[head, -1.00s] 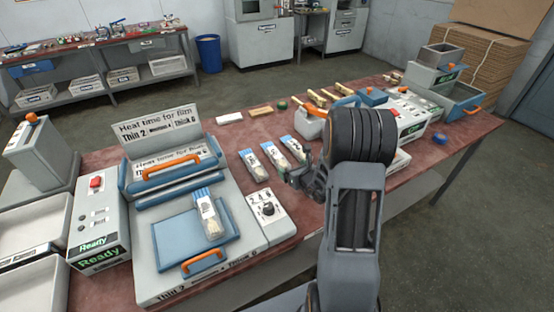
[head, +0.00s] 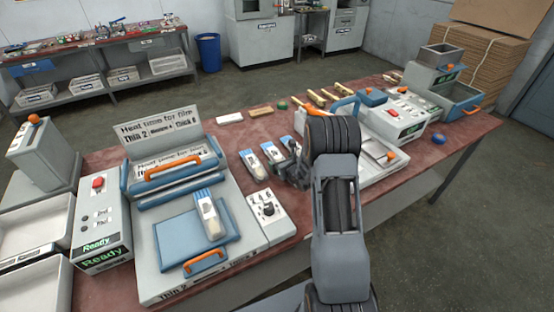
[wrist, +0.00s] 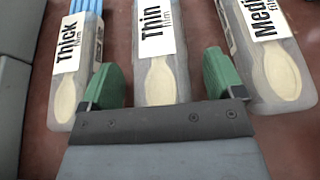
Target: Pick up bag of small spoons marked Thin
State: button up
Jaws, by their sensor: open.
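The bag marked Thin (wrist: 158,50) lies on the table, a clear bag with a white label and a pale wooden spoon inside. It is the middle of three bags in the wrist view and shows partly in the head view (head: 272,153). My gripper (wrist: 160,82) is open and empty, its green fingers on either side of the Thin bag's spoon end. In the head view my gripper (head: 293,172) is at the near end of the bags, partly hidden by my arm. Whether the fingers touch the bag I cannot tell.
A bag marked Thick (wrist: 70,65) lies close on the left and one marked Medium (wrist: 268,55) close on the right. Another bag (head: 209,214) lies on the sealer's blue plate (head: 175,238). A dial box (head: 267,211) stands left of my gripper.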

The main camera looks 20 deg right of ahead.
jog(key=shift+c, duration=0.2)
jog(key=c, duration=1)
jog(key=shift+o, duration=0.2)
jog(key=shift+r, duration=0.15)
